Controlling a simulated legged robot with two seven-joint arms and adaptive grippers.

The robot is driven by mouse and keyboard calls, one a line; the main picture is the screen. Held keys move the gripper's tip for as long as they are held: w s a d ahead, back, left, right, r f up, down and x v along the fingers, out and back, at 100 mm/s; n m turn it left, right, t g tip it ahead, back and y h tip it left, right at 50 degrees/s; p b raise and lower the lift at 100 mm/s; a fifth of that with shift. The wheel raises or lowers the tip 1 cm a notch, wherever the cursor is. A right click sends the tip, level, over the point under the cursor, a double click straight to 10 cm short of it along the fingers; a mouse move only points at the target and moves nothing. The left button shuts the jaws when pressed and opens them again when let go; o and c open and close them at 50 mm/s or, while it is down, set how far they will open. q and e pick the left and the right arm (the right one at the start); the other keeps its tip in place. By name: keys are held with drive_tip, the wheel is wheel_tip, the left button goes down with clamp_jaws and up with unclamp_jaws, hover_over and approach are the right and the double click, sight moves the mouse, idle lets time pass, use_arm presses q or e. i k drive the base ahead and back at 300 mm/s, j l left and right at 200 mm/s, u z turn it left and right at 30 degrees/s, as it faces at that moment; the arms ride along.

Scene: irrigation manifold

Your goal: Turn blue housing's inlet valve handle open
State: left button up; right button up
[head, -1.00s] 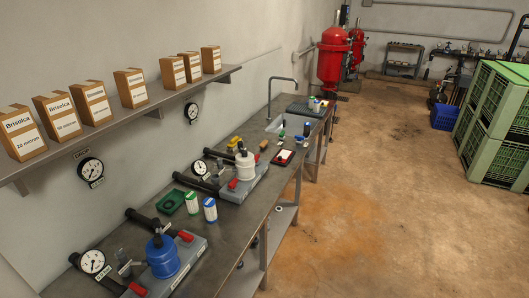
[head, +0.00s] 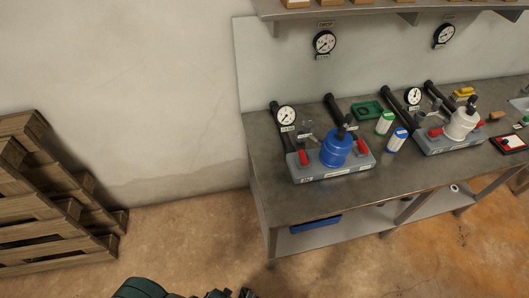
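The blue housing (head: 336,148) stands upright on a grey base block at the left end of the steel bench. A red valve handle (head: 304,157) is on its left side, and another red handle (head: 362,147) is on its right. I cannot read from the small labels which one is the inlet. A round gauge (head: 286,115) stands behind the left handle. Dark parts at the bottom edge look like the end of my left gripper (head: 232,293), cut off by the frame and far from the housing. My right gripper is out of view.
A white housing (head: 461,123) on a similar base stands to the right. The floor before the bench is clear.

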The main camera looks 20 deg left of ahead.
sight(303, 159)
drive_tip(key=u, duration=0.15)
drive_tip(key=k+j+z, duration=0.15)
drive_tip(key=j+z, duration=0.3)
drive_tip(key=k+j+z, duration=0.15)
drive_tip(key=z, duration=0.3)
drive_tip(key=k+j+z, duration=0.25)
drive_tip(key=z, duration=0.25)
